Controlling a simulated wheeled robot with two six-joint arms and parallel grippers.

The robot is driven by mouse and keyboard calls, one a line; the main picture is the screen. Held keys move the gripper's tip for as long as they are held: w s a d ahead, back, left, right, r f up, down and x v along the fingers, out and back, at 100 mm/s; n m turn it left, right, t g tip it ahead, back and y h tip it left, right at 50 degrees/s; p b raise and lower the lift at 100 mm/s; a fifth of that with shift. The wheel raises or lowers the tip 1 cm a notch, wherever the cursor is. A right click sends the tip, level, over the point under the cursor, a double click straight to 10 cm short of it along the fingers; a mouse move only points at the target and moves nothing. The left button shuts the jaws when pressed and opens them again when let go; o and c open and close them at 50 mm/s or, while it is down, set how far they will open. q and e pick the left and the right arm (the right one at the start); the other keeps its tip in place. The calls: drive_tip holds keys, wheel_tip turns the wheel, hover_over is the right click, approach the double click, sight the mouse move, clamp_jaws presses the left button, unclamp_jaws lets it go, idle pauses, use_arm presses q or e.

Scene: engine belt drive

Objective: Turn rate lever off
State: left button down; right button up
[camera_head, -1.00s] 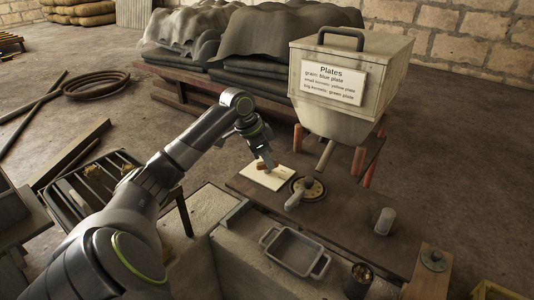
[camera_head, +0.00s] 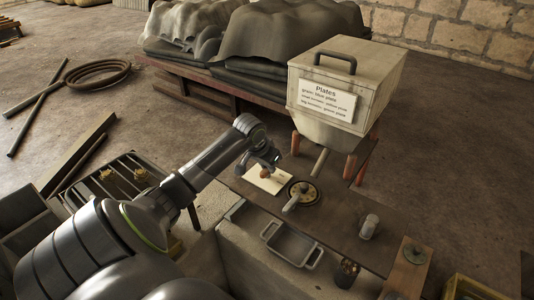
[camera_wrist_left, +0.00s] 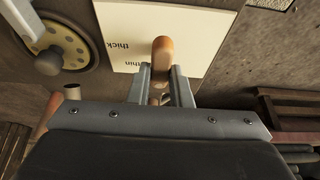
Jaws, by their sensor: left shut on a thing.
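The rate lever shows as a rounded orange-brown wooden handle (camera_wrist_left: 163,48) in the left wrist view. It stands over a white card (camera_wrist_left: 118,20) marked "thick" and "thin". In the head view the small brown handle (camera_head: 264,174) is over the left part of the card (camera_head: 273,184). My left gripper (camera_wrist_left: 163,82) is shut on the lever, one finger on each side of the handle. The gripper (camera_head: 268,166) also shows in the head view, partly hiding the lever. The lever's base is hidden. My right gripper is in neither view.
A round dial with a grey lever (camera_head: 303,193) sits beside the card. A hopper labelled "Plates" (camera_head: 345,80) stands behind it. A metal tray (camera_head: 291,243), a grey knob (camera_head: 369,226) and a dark cup (camera_head: 347,274) are nearer. A slatted rack (camera_head: 115,185) is at left.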

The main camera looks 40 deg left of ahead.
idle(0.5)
use_arm(q)
drive_tip(key=c, duration=1.3)
unclamp_jaws()
drive_tip(key=b+v, duration=0.2)
drive_tip(key=v, duration=1.5)
drive_tip(key=shift+s+d+r, duration=0.1)
drive_tip(key=shift+r, duration=0.05)
